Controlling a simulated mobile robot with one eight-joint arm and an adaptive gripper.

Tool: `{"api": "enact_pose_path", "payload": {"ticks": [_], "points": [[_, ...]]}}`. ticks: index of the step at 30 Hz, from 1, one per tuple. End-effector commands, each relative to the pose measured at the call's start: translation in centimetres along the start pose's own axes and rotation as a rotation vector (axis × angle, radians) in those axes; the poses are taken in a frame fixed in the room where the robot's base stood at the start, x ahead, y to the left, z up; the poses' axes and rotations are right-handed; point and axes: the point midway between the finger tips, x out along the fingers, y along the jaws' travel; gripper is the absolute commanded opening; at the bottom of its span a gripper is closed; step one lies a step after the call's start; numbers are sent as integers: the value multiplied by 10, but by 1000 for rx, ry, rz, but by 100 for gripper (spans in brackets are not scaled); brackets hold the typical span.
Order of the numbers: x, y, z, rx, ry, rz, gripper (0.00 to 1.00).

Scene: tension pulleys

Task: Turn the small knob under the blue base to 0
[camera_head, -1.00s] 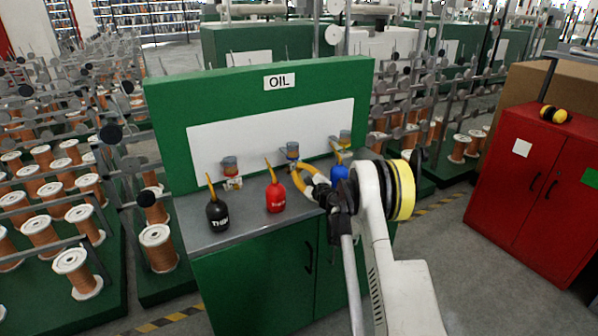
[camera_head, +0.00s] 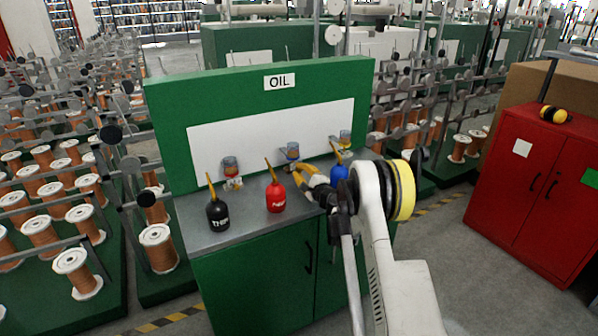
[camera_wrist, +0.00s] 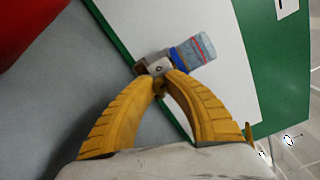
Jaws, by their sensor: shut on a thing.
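The dispenser with the blue base (camera_wrist: 177,58) is mounted on the white panel in the wrist view. It has a clear cup with a red line above the base and a grey metal block (camera_wrist: 154,66) below it. In the head view it appears to be the middle dispenser (camera_head: 292,151). My gripper's yellow fingers (camera_wrist: 162,84) meet just under the grey block. They are shut on what appears to be the small knob, mostly hidden between the tips. The knob's marking cannot be read. The gripper (camera_head: 298,172) also shows below the middle dispenser in the head view.
Black (camera_head: 217,214), red (camera_head: 276,197) and blue (camera_head: 339,174) oil cans stand on the grey counter (camera_head: 236,240). Other dispensers are at left (camera_head: 231,168) and right (camera_head: 345,138). The green back wall with the OIL sign (camera_head: 280,82) stands behind.

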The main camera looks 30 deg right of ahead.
Motion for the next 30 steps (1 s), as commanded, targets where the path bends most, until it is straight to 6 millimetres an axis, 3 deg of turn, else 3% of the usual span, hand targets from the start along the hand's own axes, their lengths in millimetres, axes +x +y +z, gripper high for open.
{"api": "enact_pose_path", "payload": {"ticks": [18,30], "points": [[0,-1,-2,-557,3,0,0],[0,-2,-2,-755,4,0,0]]}}
